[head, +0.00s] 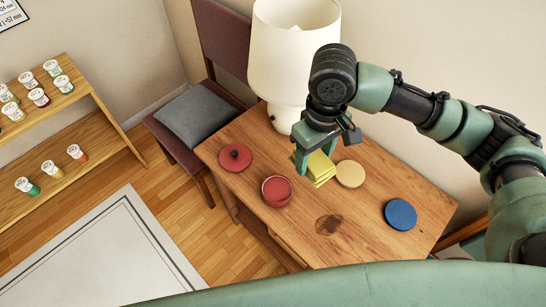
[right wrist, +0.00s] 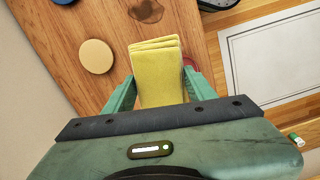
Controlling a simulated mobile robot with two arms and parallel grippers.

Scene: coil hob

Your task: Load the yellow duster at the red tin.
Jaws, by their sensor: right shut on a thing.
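The yellow duster (head: 318,169) is a folded cloth held in my right gripper (head: 315,162), over the wooden table. In the right wrist view the duster (right wrist: 157,72) sits between the two green fingers (right wrist: 158,92), which are shut on it. A round red tin (head: 277,191) stands on the table to the left of and nearer than the duster. A red disc with a dark knob (head: 235,157), like a lid, lies farther left. In the right wrist view the duster and a finger mostly hide a red edge (right wrist: 190,63). My left gripper is not in view.
A tan disc (head: 350,174) and a blue disc (head: 400,214) lie on the table (head: 370,238) to the right. A white lamp (head: 294,60) stands behind the gripper. A chair with a grey cushion (head: 198,115) and a shelf of jars (head: 75,133) are at left.

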